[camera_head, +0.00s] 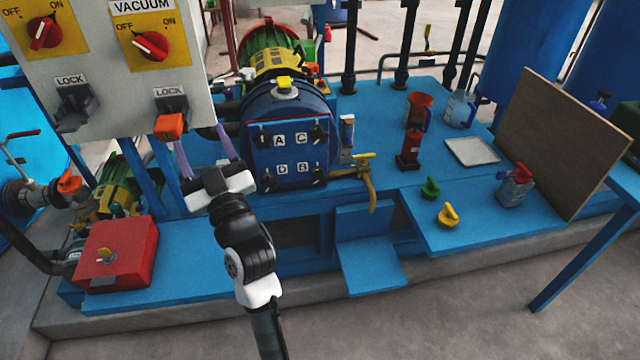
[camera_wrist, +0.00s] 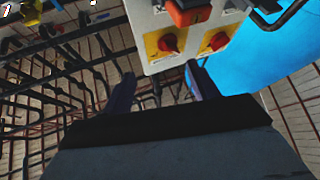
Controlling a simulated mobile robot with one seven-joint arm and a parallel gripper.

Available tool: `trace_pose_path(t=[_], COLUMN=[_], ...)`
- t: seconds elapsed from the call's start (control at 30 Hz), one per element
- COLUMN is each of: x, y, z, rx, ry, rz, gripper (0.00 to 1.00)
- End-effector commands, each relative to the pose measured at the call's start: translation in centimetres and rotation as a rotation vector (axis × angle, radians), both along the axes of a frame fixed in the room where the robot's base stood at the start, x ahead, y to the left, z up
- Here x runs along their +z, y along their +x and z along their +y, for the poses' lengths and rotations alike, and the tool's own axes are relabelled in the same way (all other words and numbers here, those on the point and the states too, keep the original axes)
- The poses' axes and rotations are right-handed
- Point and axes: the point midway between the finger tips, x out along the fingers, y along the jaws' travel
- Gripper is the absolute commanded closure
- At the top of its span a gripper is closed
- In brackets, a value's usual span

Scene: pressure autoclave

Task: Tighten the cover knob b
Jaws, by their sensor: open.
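The blue autoclave cover (camera_head: 288,155) faces me in the head view, with white labels A, C, D and B. The label B (camera_head: 302,168) is at the lower right. A dark knob b (camera_head: 320,178) sits at the cover's lower right corner, small and hard to make out. Other dark knobs are at the other corners. My gripper (camera_head: 198,135) is left of the cover, apart from it, its purple fingers pointing up toward the control panel. In the wrist view my gripper (camera_wrist: 160,72) is open with nothing between the fingers. The cover cannot be made out there.
The control panel (camera_head: 95,100) with red switches and lock handles hangs at upper left; it shows inverted in the wrist view (camera_wrist: 155,30). A brass valve (camera_head: 367,180) stands right of the cover. A red box (camera_head: 118,252) sits lower left. The blue bench (camera_head: 480,228) holds several small items.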

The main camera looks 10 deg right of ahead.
Motion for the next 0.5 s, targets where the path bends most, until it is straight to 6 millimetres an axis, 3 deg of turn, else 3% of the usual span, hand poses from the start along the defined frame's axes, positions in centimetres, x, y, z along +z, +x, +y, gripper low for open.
trace_pose_path(t=[0.03, 0.1, 0.2, 0.33, 0.5], x=[-4.5, -9.7, -15.7, -20.6, -22.6], y=[1.3, 1.8, 1.0, -1.0, -1.8], z=[-4.4, -9.7, -15.8, -20.8, -22.8], rx=[-0.083, -0.169, -0.259, -0.324, -0.348], ry=[-0.033, -0.076, -0.118, -0.146, -0.157], rz=[0.095, 0.211, 0.347, 0.459, 0.506], gripper=[0.41, 0.41, 0.41, 0.41, 0.41])
